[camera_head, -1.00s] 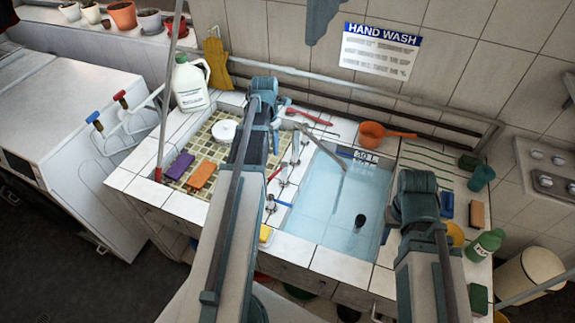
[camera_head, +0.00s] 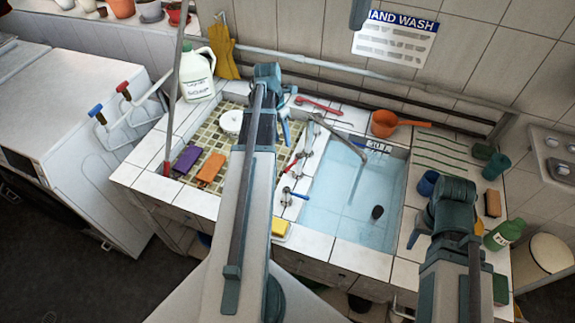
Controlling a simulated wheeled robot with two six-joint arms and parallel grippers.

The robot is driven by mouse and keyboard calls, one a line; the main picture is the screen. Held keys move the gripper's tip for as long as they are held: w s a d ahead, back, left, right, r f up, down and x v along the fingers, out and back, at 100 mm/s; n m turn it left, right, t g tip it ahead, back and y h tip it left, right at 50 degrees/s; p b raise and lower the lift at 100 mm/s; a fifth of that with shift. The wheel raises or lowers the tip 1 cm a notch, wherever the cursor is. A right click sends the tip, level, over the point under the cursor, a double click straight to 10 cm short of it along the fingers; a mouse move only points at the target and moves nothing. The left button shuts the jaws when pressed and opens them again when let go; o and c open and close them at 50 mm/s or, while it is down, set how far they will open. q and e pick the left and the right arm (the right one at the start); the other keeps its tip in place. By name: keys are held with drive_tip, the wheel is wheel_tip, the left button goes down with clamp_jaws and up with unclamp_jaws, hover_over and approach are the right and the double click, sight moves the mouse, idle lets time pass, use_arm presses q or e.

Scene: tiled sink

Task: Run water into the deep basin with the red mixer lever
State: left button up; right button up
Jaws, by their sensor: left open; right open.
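The deep basin (camera_head: 336,211) is pale blue inside and lies right of centre. A grey spout (camera_head: 341,138) reaches over it; a thin pale streak below its tip may be water or a reflection. The red mixer lever (camera_head: 292,161) is on the divider left of the basin, with a blue lever (camera_head: 298,194) nearer me. My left gripper (camera_head: 289,122) is open, above and behind the red lever, with no contact visible. Its arm hides part of the tiled tray. My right gripper (camera_head: 418,236) is open and empty over the right-hand ledge.
A shallow mosaic tray (camera_head: 215,147) with purple and orange sponges lies left. A red brush (camera_head: 320,105) and orange scoop (camera_head: 388,123) lie behind the basin. A yellow sponge (camera_head: 280,228) is at the front edge.

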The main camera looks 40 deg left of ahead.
sight(293, 164)
use_arm(q)
drive_tip(key=f+b, duration=0.3)
drive_tip(key=f, duration=0.1)
drive_tip(key=d+f+b, duration=0.1)
drive_tip(key=f+b, duration=0.3)
drive_tip(key=d+f+b, duration=0.1)
drive_tip(key=f+b, duration=0.3)
drive_tip(key=shift+d, duration=0.2)
clamp_jaws()
idle(1.0)
